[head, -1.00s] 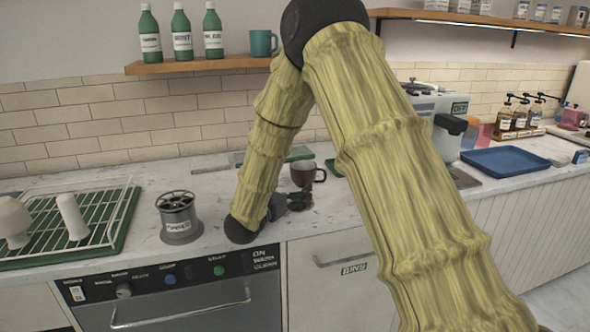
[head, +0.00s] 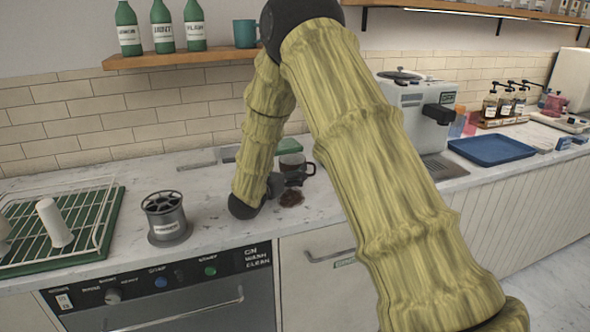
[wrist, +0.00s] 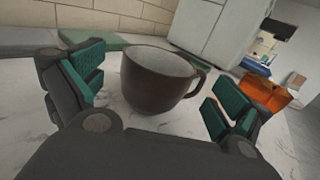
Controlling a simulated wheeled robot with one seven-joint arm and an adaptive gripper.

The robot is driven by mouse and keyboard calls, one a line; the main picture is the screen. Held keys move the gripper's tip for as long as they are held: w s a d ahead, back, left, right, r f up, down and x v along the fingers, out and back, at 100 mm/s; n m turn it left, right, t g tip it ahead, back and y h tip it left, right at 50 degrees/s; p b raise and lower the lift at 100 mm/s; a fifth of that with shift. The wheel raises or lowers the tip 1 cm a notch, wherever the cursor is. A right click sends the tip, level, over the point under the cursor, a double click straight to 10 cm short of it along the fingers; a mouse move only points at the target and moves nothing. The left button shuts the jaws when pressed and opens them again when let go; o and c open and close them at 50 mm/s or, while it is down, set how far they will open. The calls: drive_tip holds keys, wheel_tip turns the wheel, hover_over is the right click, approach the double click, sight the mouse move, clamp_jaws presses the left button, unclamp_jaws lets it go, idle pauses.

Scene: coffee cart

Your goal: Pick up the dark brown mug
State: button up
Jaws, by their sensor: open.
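The dark brown mug (head: 294,162) stands upright on the marble counter, just beyond my gripper (head: 290,179) in the head view. In the wrist view the mug (wrist: 158,85) sits between the two green-padded fingers of my gripper (wrist: 155,100), nearer the left finger. Its handle points right, toward the right finger. The fingers are spread and I see no clear contact with the mug. My arm hides part of the counter around it in the head view.
A grey cylindrical holder (head: 167,220) and a green drying rack (head: 108,215) stand to the left. A coffee machine (head: 415,110) and blue tray (head: 492,150) are to the right.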

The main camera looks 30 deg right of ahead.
sight(298, 158)
drive_tip(key=x, duration=0.4)
drive_tip(key=shift+w+f+p, duration=0.1)
drive_tip(key=shift+f+p, duration=0.05)
drive_tip(key=shift+p, duration=0.25)
drive_tip(key=c, duration=1.2)
drive_tip(key=shift+c, duration=0.2)
